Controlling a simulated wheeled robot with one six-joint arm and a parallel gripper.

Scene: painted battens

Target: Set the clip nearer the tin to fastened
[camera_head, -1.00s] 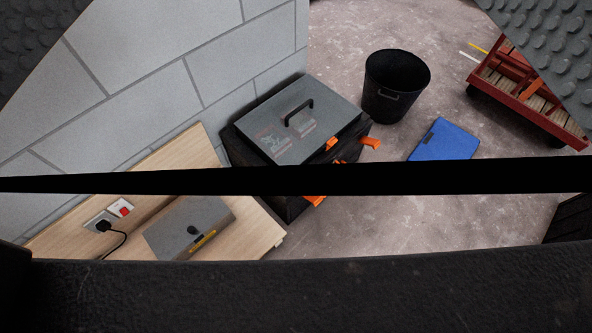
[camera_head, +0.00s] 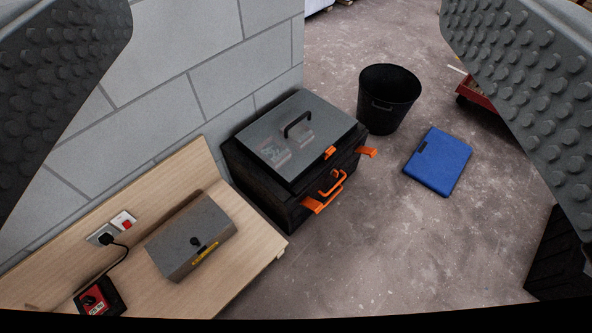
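A dark toolbox (camera_head: 262,192) with a grey lid (camera_head: 292,132) and black top handle stands on the floor against the wall. The lid looks down. One orange clip (camera_head: 320,204) juts out from its front at the left, on the side nearer the grey tin (camera_head: 188,240). The other orange clip (camera_head: 367,152) juts out at the right. Both look swung out from the box. An orange handle (camera_head: 334,184) and a small orange piece (camera_head: 330,152) sit between them. My gripper (camera_head: 288,20) is open and empty, its ribbed fingers wide apart, away from the toolbox.
The tin lies on a wooden bench (camera_head: 235,285) with a wall socket, plug and cord (camera_head: 118,232) and a red-black device (camera_head: 98,298). A black bin (camera_head: 388,98), blue case (camera_head: 438,162), red cart (camera_head: 477,95) and black crate (camera_head: 560,255) stand around open floor.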

